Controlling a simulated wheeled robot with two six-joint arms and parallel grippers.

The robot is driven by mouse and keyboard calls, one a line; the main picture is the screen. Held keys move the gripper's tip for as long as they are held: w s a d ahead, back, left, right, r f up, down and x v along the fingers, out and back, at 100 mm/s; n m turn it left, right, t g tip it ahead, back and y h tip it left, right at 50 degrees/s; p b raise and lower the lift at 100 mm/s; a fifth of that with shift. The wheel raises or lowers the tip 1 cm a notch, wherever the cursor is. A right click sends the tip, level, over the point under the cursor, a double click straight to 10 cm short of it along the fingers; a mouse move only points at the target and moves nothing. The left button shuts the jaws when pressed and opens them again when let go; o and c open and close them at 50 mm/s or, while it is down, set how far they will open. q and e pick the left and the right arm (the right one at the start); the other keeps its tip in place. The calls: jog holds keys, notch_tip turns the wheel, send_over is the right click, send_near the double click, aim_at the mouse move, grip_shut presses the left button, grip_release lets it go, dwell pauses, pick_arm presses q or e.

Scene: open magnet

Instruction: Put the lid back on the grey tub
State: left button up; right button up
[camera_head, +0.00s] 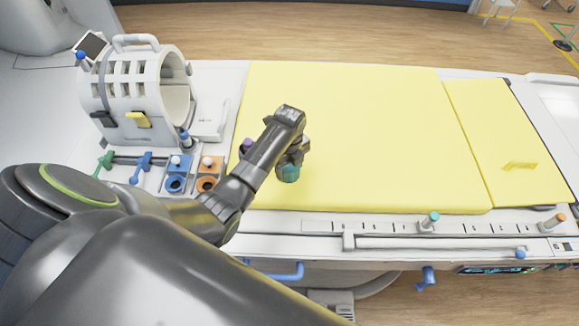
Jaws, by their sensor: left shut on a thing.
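My left arm reaches in over the near left part of the yellow mat. My left gripper (299,150) is shut on a small teal piece (289,174), mostly hidden by the fingers. I cannot tell from this view whether the teal piece is the lid. I cannot pick out the grey tub; my arm covers part of the bench. My right gripper is not in view.
The yellow mat (370,120) is mostly clear. At left stand a white ring-shaped coil (130,90), a blue block (178,172) and an orange block (209,172). A purple knob (246,145) is beside my wrist. A ruled rail with a teal-topped peg (432,218) runs along the front.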

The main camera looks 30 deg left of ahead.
pick_arm(q)
jog(key=shift+r, duration=0.25)
notch_tip(320, 180, up, 7)
jog(key=shift+b, duration=1.1)
jog(key=shift+r+p, duration=0.7)
jog(key=shift+r, duration=0.6)
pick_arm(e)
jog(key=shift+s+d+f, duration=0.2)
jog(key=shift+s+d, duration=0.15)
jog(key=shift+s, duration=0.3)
pick_arm(q)
jog(key=shift+f, duration=0.2)
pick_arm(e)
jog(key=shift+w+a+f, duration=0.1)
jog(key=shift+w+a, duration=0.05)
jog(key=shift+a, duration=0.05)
